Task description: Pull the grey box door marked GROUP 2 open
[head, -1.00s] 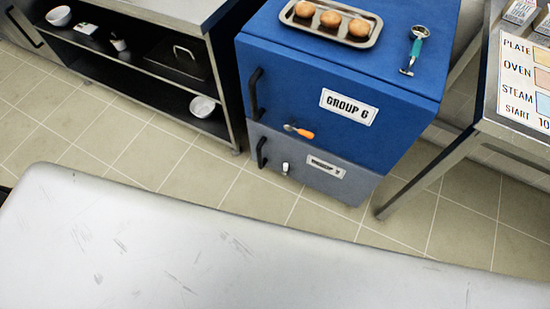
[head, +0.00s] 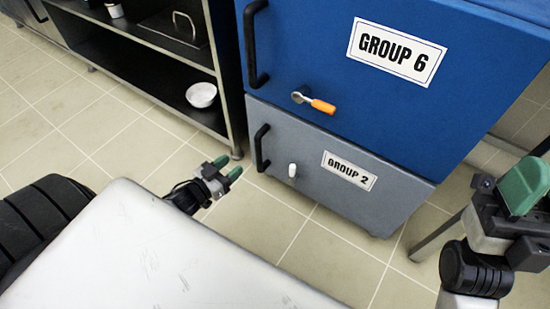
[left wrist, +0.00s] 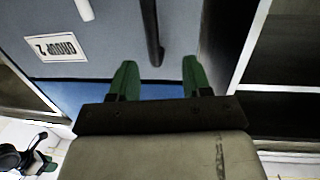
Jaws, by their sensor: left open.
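The grey box door (head: 320,205) marked GROUP 2 is shut, under a blue box. Its black upright handle (head: 262,147) is at its left edge, and a white latch knob (head: 292,170) sits right of it. My left gripper (head: 228,167) is open and empty, low and just left of the handle, apart from it in the head view. The left wrist view shows the door upside down, with the handle (left wrist: 152,30) in line with the gap between the green fingers (left wrist: 159,66). My right gripper (head: 520,190) is at the right edge; its opening is unclear.
The blue door (head: 310,60) marked GROUP 6 has an orange-handled latch (head: 318,104) and its own black handle (head: 252,45). A dark shelf unit (head: 130,60) with a white bowl (head: 201,95) stands at left. Tiled floor (head: 290,240) in front of the door is clear.

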